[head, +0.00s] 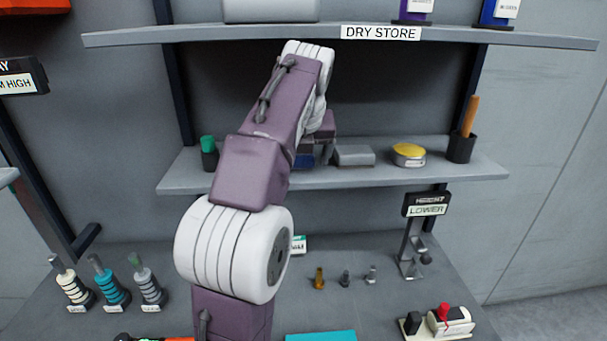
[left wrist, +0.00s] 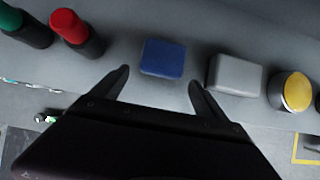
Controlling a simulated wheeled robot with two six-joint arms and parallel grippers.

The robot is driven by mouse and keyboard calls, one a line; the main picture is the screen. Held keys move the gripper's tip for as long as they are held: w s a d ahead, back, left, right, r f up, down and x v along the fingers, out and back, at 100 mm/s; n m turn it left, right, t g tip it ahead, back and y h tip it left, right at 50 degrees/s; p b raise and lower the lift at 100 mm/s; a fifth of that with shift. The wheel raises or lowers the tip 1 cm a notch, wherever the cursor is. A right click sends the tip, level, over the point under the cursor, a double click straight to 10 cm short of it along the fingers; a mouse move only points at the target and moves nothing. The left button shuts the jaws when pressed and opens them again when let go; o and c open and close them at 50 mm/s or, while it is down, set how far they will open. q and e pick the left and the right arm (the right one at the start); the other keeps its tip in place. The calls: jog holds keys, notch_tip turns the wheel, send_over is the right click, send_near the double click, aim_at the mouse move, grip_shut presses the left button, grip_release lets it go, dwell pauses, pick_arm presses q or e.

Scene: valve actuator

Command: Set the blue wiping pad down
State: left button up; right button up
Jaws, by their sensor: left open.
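The blue wiping pad (left wrist: 163,58) lies on the grey shelf in the left wrist view, just beyond my fingertips and between their lines. My left gripper (left wrist: 160,77) is open, with one dark finger on each side of the gap and nothing between them. In the head view the left arm reaches up to the middle shelf, and only a small part of the blue pad (head: 304,160) shows beside the gripper (head: 323,152). The arm hides most of that spot. My right gripper is not in view.
A grey block (head: 354,156), a yellow-topped tin (head: 408,154) and a dark cup with a wooden handle (head: 462,146) stand to the right on the middle shelf (head: 440,176). A green-topped holder (head: 209,152) stands left; a red-topped one (left wrist: 75,32) shows in the wrist view.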

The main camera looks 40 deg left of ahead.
pick_arm(q)
jog(key=s+d+b, duration=0.1)
jog(key=s+d, duration=0.5)
jog(key=s, duration=0.1)
jog(key=shift+s+b, duration=0.2)
jog(key=shift+b, duration=0.2)
jog(key=shift+d+f, duration=0.1)
